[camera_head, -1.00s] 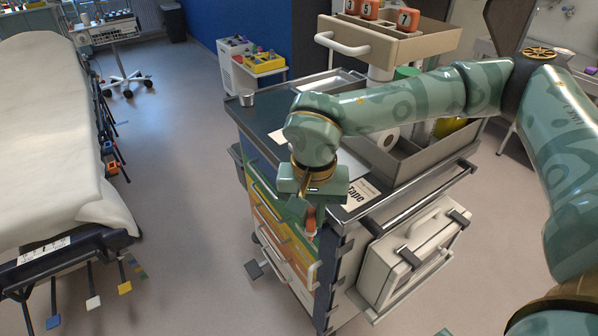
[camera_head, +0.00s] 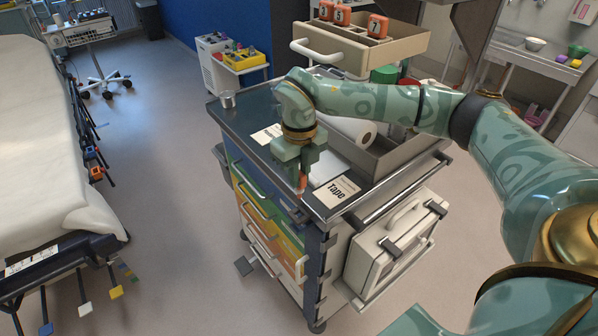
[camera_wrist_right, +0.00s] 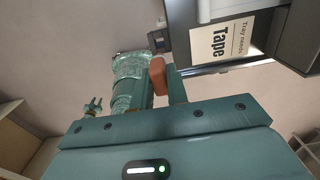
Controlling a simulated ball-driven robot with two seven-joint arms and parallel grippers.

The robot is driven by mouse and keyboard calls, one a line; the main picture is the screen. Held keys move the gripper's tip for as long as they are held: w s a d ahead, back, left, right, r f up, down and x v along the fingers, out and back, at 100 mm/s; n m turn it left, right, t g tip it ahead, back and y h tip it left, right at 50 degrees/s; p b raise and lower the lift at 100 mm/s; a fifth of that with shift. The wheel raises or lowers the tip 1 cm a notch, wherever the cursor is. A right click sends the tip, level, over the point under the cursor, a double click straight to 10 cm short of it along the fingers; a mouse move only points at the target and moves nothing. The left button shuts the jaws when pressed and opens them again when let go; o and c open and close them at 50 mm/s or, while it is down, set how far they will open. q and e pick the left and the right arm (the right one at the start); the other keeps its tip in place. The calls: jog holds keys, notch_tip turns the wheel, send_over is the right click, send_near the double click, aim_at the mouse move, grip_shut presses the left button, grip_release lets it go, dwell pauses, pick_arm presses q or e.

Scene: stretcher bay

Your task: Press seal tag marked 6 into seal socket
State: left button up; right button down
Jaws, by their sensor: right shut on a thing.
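My right gripper (camera_head: 302,184) points down just off the front edge of the cart top, beside the card reading "Tape". It is shut on an orange-red seal tag (camera_head: 302,183), which also shows between the fingers in the right wrist view (camera_wrist_right: 157,75). The number on the held tag is hidden. I cannot make out the seal socket in either view. In the wrist view a small two-pronged teal part (camera_wrist_right: 92,105), perhaps my left gripper, shows far off. The head view does not show my left gripper.
The cart top (camera_head: 262,112) bears the Tape card (camera_head: 335,191), a metal cup (camera_head: 228,99) and a grey tray with a paper roll. A raised beige drawer (camera_head: 375,52) holds orange tags marked 3, 5 and 7. A white case (camera_head: 395,240) hangs at the cart's side.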

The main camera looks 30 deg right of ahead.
aim_at(299, 197)
notch_tip(299, 197, down, 4)
jog(key=b, duration=0.3)
jog(key=shift+b, duration=0.35)
jog(key=shift+f, duration=0.8)
jog(key=shift+p, duration=0.4)
jog(key=shift+f, duration=0.25)
dwell(0.5)
jog(key=shift+f, duration=0.55)
jog(key=shift+f, duration=0.2)
dwell(0.4)
jog(key=shift+f, duration=0.3)
